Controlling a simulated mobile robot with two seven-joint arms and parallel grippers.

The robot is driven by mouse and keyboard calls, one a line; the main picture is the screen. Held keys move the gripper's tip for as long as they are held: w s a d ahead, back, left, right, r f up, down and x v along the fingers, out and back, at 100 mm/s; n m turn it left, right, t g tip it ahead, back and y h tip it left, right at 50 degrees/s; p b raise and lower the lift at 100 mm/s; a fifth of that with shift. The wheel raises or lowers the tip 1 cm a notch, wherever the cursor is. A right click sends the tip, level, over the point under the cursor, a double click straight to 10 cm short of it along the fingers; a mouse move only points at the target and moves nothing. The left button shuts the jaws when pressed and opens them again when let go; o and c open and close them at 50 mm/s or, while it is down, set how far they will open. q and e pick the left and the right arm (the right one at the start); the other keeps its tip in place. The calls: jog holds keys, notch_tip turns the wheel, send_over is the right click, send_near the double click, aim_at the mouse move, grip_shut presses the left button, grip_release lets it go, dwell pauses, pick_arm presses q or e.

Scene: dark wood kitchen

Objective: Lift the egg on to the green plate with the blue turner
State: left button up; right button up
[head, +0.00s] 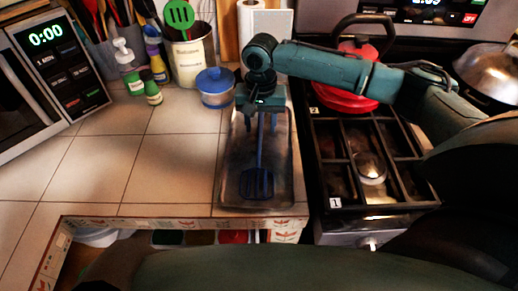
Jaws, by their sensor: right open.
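The blue turner (258,182) lies in a metal tray (287,187) on the counter, its slotted head toward me and its handle pointing away. My right gripper (260,112) reaches in from the right and points down over the far part of the handle. Its jaws are open. The gripper hides the handle's far end, and I cannot tell whether a finger touches it. I see no egg and no green plate in this view. My left gripper is not in view.
A stove (372,206) with a red pot (345,98) stands right of the tray. The tiled counter (110,170) left of the tray is clear.

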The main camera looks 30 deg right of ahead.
jog(key=shift+c, duration=0.2)
grip_shut()
jog(key=shift+r, duration=0.2)
notch_tip(320, 180, up, 10)
dwell(0.6)
